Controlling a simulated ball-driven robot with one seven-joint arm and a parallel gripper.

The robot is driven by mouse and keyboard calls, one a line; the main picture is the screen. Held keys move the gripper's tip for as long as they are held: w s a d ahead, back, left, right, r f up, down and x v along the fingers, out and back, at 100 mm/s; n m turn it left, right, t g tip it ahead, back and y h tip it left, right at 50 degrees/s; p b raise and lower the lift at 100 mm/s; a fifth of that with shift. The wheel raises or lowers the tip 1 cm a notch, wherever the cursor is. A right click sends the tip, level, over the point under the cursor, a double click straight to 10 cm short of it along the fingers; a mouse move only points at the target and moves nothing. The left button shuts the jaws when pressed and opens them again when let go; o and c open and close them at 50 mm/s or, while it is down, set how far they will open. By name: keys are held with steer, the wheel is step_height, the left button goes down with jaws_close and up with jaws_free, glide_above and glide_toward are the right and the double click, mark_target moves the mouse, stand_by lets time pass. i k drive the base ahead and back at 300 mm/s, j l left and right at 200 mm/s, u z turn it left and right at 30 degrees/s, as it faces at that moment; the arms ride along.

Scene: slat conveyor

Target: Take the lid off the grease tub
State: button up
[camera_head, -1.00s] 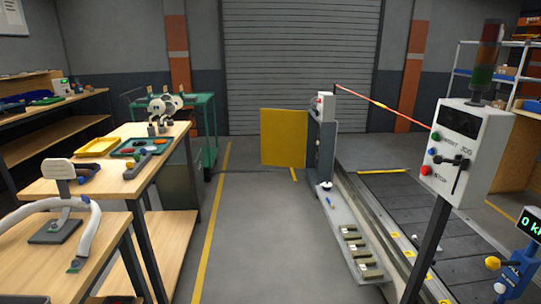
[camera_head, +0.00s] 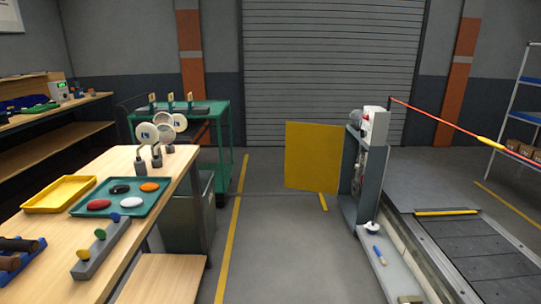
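A small, pale round container (camera_head: 371,228) with a dark top stands on the low grey ledge (camera_head: 392,277) right of the walkway. It may be the grease tub, but it is too small to tell, and I cannot make out its lid clearly. A blue-handled tool (camera_head: 379,254) lies just in front of it. My gripper is not in view, and nothing is seen touching the container.
A yellow panel (camera_head: 312,157) juts into the walkway beside a grey post unit (camera_head: 372,180). The wooden bench (camera_head: 150,222) at left carries a yellow tray (camera_head: 60,193) and a green tray (camera_head: 118,210). The conveyor (camera_head: 485,260) is at right. The middle floor is clear.

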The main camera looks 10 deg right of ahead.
mark_target(371, 225)
steer(key=i, duration=1.9)
steer(key=i+z, duration=0.3)
steer(key=i, duration=0.25)
steer(key=i+z, duration=0.35)
steer(key=i, duration=0.2)
steer(key=i+j+z, duration=0.3)
steer(key=i, duration=0.25)
steer(key=i+l, duration=0.15)
steer(key=i, duration=0.55)
